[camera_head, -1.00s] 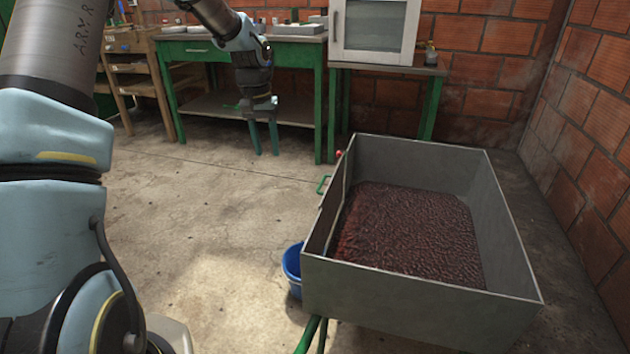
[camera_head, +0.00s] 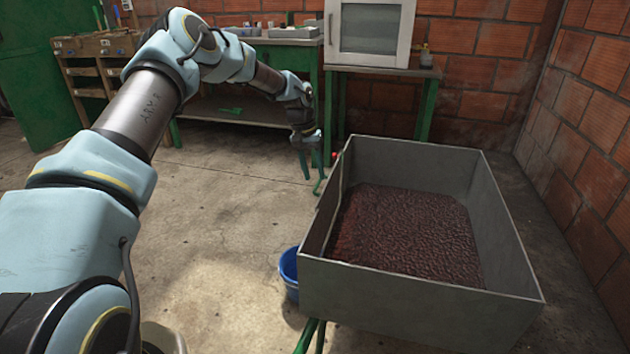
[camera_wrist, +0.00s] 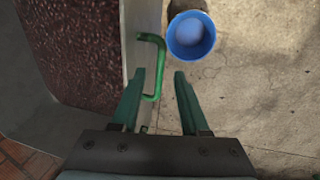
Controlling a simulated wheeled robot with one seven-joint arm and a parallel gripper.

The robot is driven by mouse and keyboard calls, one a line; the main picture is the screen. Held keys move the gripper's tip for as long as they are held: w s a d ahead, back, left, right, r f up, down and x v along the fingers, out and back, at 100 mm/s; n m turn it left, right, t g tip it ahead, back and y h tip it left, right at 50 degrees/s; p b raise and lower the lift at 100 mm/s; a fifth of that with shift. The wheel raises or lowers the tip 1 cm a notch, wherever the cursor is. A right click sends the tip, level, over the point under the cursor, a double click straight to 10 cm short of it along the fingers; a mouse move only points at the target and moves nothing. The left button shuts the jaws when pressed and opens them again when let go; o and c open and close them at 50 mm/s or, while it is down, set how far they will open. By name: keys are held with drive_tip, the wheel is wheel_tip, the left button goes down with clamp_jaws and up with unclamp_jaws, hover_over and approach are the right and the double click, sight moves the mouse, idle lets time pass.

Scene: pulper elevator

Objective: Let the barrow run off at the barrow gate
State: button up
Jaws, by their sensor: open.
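The barrow (camera_head: 420,295) is a grey metal tub at the right, holding dark red, bean-like pieces (camera_head: 410,235). A green handle (camera_head: 320,186) sticks out from its left side; in the wrist view the handle (camera_wrist: 160,68) is a bent green bar. My gripper (camera_head: 313,172) is open and empty, pointing down beside that side. In the wrist view the handle shows between the fingers of my gripper (camera_wrist: 160,82), closer to the left one. I cannot tell whether they touch or how far apart in height they are. The gate plate itself is not clearly seen.
A blue bucket (camera_head: 289,272) stands on the floor against the barrow's left side; it also shows in the wrist view (camera_wrist: 191,36). A green workbench (camera_head: 240,70) and a white cabinet (camera_head: 370,32) are behind. Brick walls close the right. The floor at left is clear.

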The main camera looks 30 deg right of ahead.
drive_tip(key=shift+s+d+f, duration=0.1)
drive_tip(key=shift+f, duration=0.55)
drive_tip(key=shift+s+d+f, duration=0.1)
drive_tip(key=shift+f, duration=0.55)
drive_tip(key=shift+c, duration=0.3)
clamp_jaws()
